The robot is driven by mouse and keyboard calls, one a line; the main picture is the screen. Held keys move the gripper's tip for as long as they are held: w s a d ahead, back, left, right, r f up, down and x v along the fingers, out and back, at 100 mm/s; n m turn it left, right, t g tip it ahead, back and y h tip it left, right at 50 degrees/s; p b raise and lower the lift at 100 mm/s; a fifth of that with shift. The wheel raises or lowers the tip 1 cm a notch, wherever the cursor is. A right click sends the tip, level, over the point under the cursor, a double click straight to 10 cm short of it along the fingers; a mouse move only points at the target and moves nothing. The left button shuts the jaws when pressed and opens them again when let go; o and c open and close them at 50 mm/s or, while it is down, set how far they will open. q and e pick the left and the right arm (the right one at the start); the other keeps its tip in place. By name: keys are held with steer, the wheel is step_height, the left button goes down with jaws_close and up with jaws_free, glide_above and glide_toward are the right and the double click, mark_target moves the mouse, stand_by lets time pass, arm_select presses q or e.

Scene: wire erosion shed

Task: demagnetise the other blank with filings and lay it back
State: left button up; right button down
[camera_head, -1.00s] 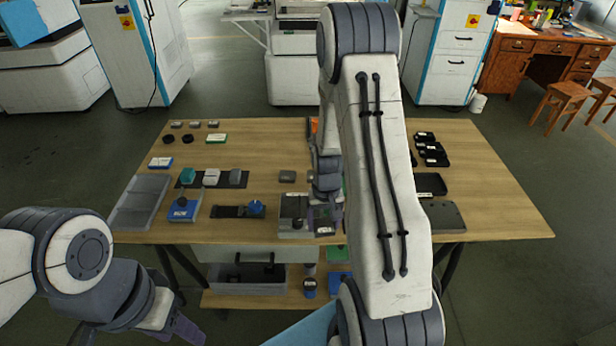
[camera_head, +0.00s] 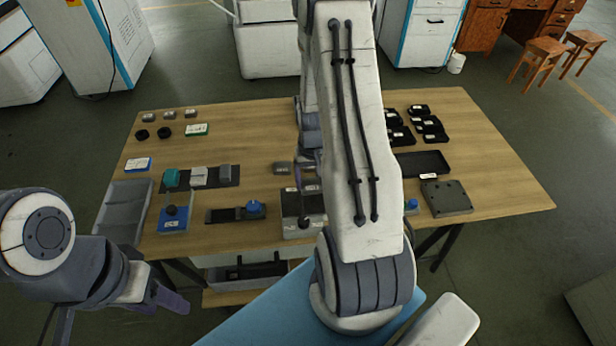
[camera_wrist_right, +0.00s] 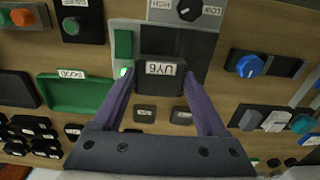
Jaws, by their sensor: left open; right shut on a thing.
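My right gripper (camera_wrist_right: 159,84) is shut on a dark grey blank (camera_wrist_right: 160,68) with a white label, held between its two purple fingers. In the right wrist view the blank is in front of a grey device with a dark plate (camera_wrist_right: 195,50), a black HIGH/LOW knob (camera_wrist_right: 184,12) and a lit green lamp (camera_wrist_right: 124,72); I cannot tell whether they touch. In the head view my right forearm partly covers this gripper (camera_head: 302,178) and the device (camera_head: 303,222). Two smaller labelled dark blocks (camera_wrist_right: 145,113) (camera_wrist_right: 181,115) lie on the table. My left gripper (camera_head: 172,302) is open and empty, off the table's front left.
A blue-knobbed fixture (camera_head: 254,209), a blue box (camera_head: 174,214), a grey bin (camera_head: 124,210) and a dark grey plate (camera_head: 446,198) stand on the table. Bare wood shows at back centre.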

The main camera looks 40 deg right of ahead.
mark_target(284, 203)
steer(key=shift+d+f+b, duration=0.1)
steer(key=shift+f+b, duration=0.4)
steer(key=shift+f, duration=0.3)
steer(key=shift+f+b, duration=1.25)
steer(key=shift+f, duration=0.15)
steer(key=shift+f, duration=0.4)
steer(key=shift+w+a, duration=0.35)
steer(key=shift+a, duration=0.25)
steer(key=shift+w+a, duration=0.3)
steer(key=shift+a, duration=0.3)
steer(key=shift+w+a, duration=0.1)
steer(key=shift+a, duration=0.05)
steer(key=shift+w+a, duration=0.3)
steer(key=shift+a, duration=0.2)
steer(key=shift+w+a, duration=0.3)
steer(key=shift+a, duration=0.2)
steer(key=shift+w+a, duration=0.1)
steer(key=shift+a, duration=0.05)
steer(key=shift+w+a, duration=0.35)
steer(key=shift+a, duration=0.2)
steer(key=shift+w+a, duration=0.3)
steer(key=shift+a, duration=0.2)
